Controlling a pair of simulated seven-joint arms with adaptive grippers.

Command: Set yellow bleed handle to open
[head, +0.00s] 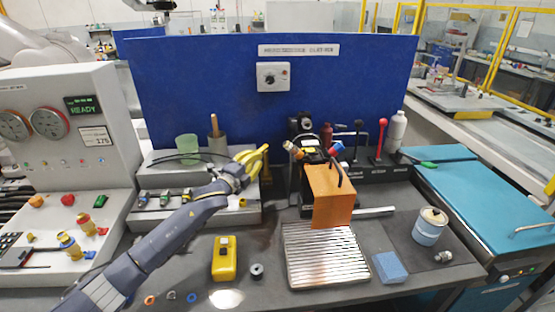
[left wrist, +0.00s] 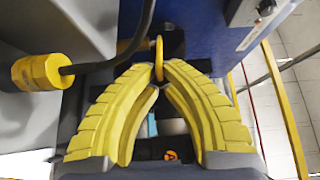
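The yellow bleed handle (left wrist: 159,57) shows in the left wrist view as a thin upright yellow loop, seen nearly edge-on. My left gripper (left wrist: 160,78) has its two ribbed yellow fingers drawn together, with the handle's lower end between the tips. The fingers look closed on it, though the contact itself is partly hidden. In the head view my left gripper (head: 258,160) reaches in from the left, to the left of the black machine (head: 305,135). The handle cannot be told apart from the yellow fingers there. My right gripper is in neither view.
A blue panel (head: 230,85) rises behind. A yellow meter (head: 224,260), a blue sponge (head: 389,268) and a can (head: 430,227) stand on the bench.

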